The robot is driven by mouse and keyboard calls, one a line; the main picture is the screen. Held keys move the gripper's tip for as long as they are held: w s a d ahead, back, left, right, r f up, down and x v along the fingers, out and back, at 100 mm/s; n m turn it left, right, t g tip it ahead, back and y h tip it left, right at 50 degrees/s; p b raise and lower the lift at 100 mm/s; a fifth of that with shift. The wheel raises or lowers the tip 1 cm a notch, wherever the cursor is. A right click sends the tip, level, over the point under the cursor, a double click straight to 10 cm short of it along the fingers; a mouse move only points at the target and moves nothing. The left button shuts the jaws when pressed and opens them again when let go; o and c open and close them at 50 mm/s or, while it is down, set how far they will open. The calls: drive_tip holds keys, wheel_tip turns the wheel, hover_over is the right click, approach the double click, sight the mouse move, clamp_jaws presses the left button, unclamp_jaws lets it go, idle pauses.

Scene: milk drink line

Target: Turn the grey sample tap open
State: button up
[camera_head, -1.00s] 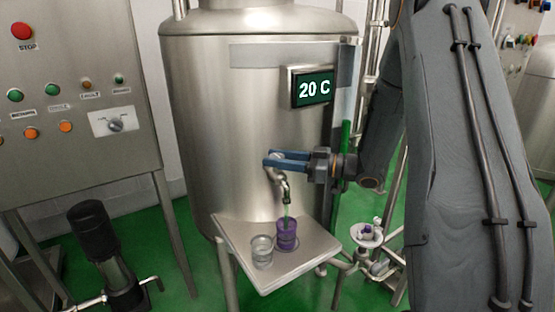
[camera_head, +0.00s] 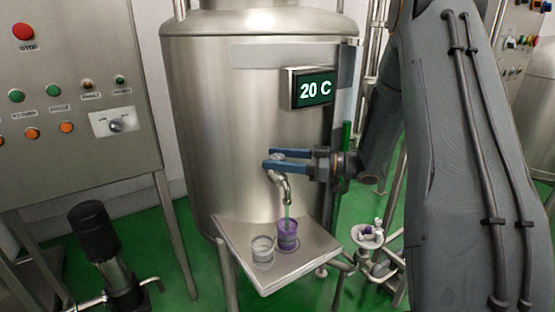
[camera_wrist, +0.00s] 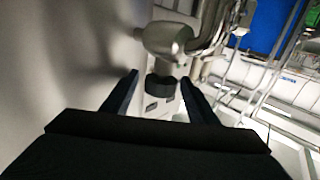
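The grey metal sample tap (camera_head: 283,185) sticks out of the front of the steel tank, with its curved spout pointing down. My gripper (camera_head: 270,161) has blue fingers pointing left, at the tap's upper end, which they partly hide. In the wrist view my gripper (camera_wrist: 160,78) shows two dark fingers standing apart. Metal tap parts (camera_wrist: 165,40) lie beyond and between the fingertips, with a dark round piece (camera_wrist: 161,88) in the gap; I see space on both sides of it. A thin greenish strip shows below the spout, above a purple cup (camera_head: 288,240).
The cup and a clear glass (camera_head: 262,254) stand on a steel shelf (camera_head: 295,276) below the tap. A display (camera_head: 313,88) reading 20 C is above. A control panel (camera_head: 70,100) stands left, a pump (camera_head: 100,240) at lower left. Pipes and a valve (camera_head: 368,237) are right.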

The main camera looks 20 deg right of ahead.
drive_tip(key=b+v, duration=0.2)
drive_tip(key=v, duration=0.5)
drive_tip(key=shift+s+d, duration=0.2)
drive_tip(key=shift+d, duration=0.15)
